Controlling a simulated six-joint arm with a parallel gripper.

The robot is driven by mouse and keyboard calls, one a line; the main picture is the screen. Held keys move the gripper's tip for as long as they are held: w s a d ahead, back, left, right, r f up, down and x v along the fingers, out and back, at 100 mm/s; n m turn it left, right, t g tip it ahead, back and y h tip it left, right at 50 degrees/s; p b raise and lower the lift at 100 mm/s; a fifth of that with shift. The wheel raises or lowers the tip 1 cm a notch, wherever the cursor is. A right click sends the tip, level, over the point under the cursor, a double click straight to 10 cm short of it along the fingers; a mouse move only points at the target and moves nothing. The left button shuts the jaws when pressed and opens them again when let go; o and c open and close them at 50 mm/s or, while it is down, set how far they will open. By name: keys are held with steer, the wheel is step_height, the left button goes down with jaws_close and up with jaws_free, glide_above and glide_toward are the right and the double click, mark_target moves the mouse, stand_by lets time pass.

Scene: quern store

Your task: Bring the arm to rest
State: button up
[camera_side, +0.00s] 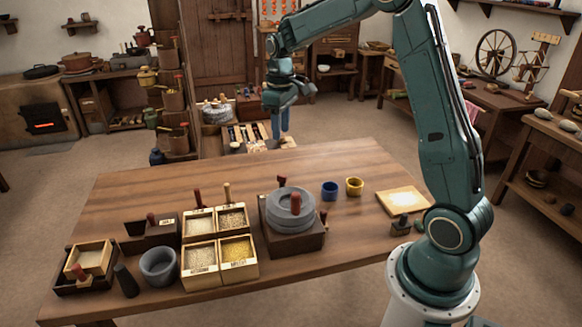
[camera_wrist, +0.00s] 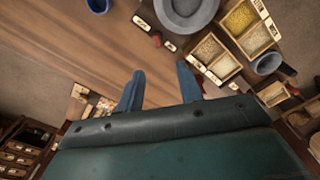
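My gripper (camera_side: 281,128) hangs in the air above the far edge of the wooden table (camera_side: 150,185), its blue fingers pointing down. In the wrist view the two fingers of my gripper (camera_wrist: 160,86) stand apart with bare tabletop showing between them. The gripper is open and holds nothing. It touches nothing that I can see. My arm is raised from its base at the right of the table and bent over toward the back.
On the table are a stone quern (camera_side: 291,208), a blue cup (camera_side: 330,189), a yellow cup (camera_side: 354,186), a divided grain box (camera_side: 222,278), a grey mortar (camera_side: 158,266) and a pale board (camera_side: 403,201). The table's back left is clear. Shelves (camera_side: 174,110) stand behind.

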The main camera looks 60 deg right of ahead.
steer(key=s+a+r+t, duration=0.3)
steer(key=s+a+r, duration=0.7)
steer(key=s+a, duration=0.15)
steer(key=s+a+t, duration=0.1)
steer(key=s+a, duration=0.1)
steer(key=s, duration=0.5)
steer(key=s+a+m+t, duration=0.1)
steer(key=s+a, duration=0.2)
steer(key=s, duration=0.4)
steer(key=shift+s+f, duration=0.15)
steer(key=shift+f, duration=0.2)
